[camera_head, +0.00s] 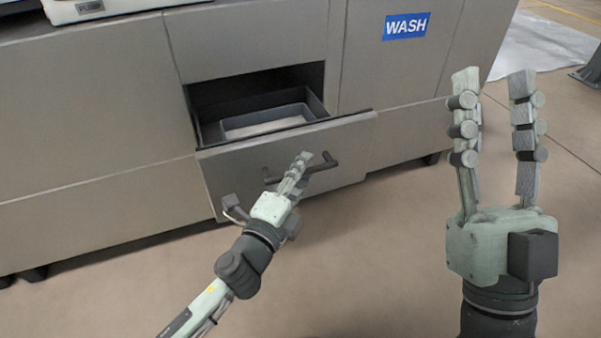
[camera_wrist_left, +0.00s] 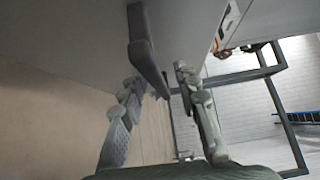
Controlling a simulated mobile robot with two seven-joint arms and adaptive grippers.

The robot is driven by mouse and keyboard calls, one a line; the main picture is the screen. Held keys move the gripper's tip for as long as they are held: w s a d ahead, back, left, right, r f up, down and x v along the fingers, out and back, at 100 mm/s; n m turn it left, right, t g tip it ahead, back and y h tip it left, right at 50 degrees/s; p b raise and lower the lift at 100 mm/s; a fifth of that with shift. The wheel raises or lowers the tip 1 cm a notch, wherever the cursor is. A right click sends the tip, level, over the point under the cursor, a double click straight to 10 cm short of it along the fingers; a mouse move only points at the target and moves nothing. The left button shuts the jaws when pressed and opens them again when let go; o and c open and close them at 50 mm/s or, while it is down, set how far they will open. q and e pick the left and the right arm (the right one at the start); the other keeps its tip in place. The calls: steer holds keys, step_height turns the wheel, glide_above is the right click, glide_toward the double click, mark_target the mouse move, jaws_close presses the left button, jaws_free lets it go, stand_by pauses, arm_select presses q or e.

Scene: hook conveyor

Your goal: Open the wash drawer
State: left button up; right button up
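The wash drawer (camera_head: 345,142) is pulled partway out of the grey cabinet, with a grey tray (camera_head: 268,122) inside. Its dark handle (camera_head: 323,165) is on the front panel. My left gripper (camera_head: 298,166) is at the handle, its fingers overlapping the handle's middle. In the left wrist view the handle (camera_wrist_left: 145,45) runs between the fingertips of my left gripper (camera_wrist_left: 164,85). Whether both fingers press on it is not clear. My right gripper (camera_head: 494,85) is open and empty, fingers pointing up, to the right of the drawer.
A blue WASH sign (camera_head: 406,25) is on the cabinet panel (camera_head: 385,65) right of the drawer opening. A white device (camera_head: 90,8) stands on the top at the upper left. The floor (camera_head: 375,260) before the drawer is clear.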

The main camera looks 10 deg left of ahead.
arm_select(q)
steer(key=s+a, duration=0.2)
steer(key=s, duration=1)
steer(key=shift+a, duration=0.15)
steer(key=shift+w, duration=0.1)
